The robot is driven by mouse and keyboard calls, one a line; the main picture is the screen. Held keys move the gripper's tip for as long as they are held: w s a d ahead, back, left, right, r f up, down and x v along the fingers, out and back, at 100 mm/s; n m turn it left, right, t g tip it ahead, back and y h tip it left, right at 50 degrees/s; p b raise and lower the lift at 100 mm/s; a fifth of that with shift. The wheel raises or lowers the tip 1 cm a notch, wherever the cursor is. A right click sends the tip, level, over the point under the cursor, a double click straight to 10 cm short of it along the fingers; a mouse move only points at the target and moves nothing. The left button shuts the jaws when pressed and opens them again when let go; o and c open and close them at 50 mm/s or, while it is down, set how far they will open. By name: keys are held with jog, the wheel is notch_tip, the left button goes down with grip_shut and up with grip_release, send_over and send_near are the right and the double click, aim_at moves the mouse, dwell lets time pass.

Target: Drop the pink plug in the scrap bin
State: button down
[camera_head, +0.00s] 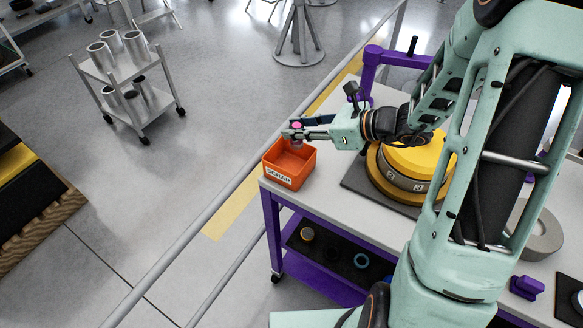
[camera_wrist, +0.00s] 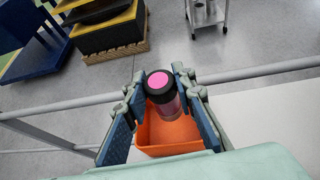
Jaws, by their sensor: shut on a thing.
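The pink plug (camera_wrist: 159,83) has a pink top, a dark rim and a paler body below it. My gripper (camera_wrist: 160,100) is shut on it from both sides and holds it upright. In the head view my gripper (camera_head: 296,133) and the small pink top of the plug (camera_head: 297,126) are above the orange scrap bin (camera_head: 288,178). The bin is open-topped, marked SCRAP, and sits at the table's near left corner. In the wrist view the bin (camera_wrist: 160,150) shows below the plug; the plug and fingers hide part of its inside.
The bin stands on a light table (camera_head: 335,200) with purple legs. A yellow and grey round unit (camera_head: 395,175) stands on a dark mat to the right. A rail (camera_head: 235,183) runs along the table's left side. A cart with metal cylinders (camera_head: 130,75) stands on the floor beyond.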

aim_at(297, 144)
jog(key=shift+f+b, duration=1.95)
jog(key=shift+f, duration=0.85)
jog(key=c, duration=1.5)
grip_release()
jog(key=shift+d, duration=0.1)
jog(key=v, duration=1.2)
